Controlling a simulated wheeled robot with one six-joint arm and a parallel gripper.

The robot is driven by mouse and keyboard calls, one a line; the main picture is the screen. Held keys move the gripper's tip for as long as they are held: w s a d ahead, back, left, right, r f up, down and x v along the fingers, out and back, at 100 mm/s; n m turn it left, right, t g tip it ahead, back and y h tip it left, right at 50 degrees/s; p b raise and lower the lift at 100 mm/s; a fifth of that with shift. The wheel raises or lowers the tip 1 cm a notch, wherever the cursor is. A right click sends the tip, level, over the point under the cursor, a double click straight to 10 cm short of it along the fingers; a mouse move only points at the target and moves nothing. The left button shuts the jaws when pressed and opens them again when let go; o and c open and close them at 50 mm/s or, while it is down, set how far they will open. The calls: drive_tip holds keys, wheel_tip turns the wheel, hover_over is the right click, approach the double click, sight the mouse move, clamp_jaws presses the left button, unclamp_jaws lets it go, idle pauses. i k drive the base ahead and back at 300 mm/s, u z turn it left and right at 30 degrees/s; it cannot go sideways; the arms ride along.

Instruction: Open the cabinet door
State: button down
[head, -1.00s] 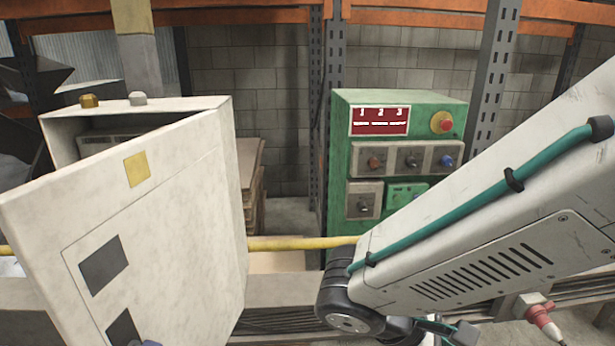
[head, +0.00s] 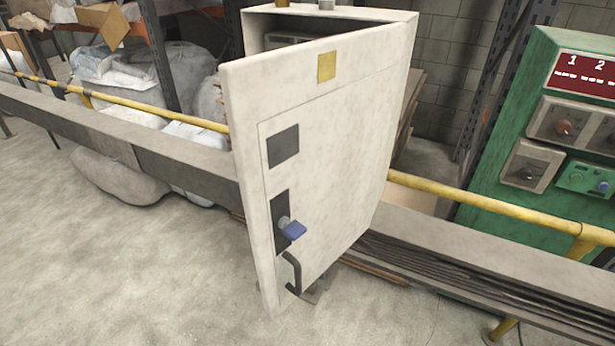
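The cabinet (head: 408,28) is a white metal box in the middle of the head view. Its door (head: 330,170) is hinged on the right and stands partly open, its left edge swung out toward me. A dark gap shows above the door into the cabinet. The door has a yellow square, a dark grey panel, a blue key or knob (head: 293,231) on a dark plate and a black curved handle (head: 292,272) near the bottom. Nothing touches the handle. My gripper is not in view.
A yellow rail (head: 480,208) and a grey beam (head: 130,140) run behind the cabinet. A green control panel (head: 540,110) stands at the right. Sacks (head: 120,180) lie at the back left. The concrete floor (head: 110,270) in front and left is clear.

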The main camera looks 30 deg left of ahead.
sight(309, 123)
drive_tip(key=z, duration=2.45)
drive_tip(key=k, duration=2.4)
drive_tip(key=u, duration=2.55)
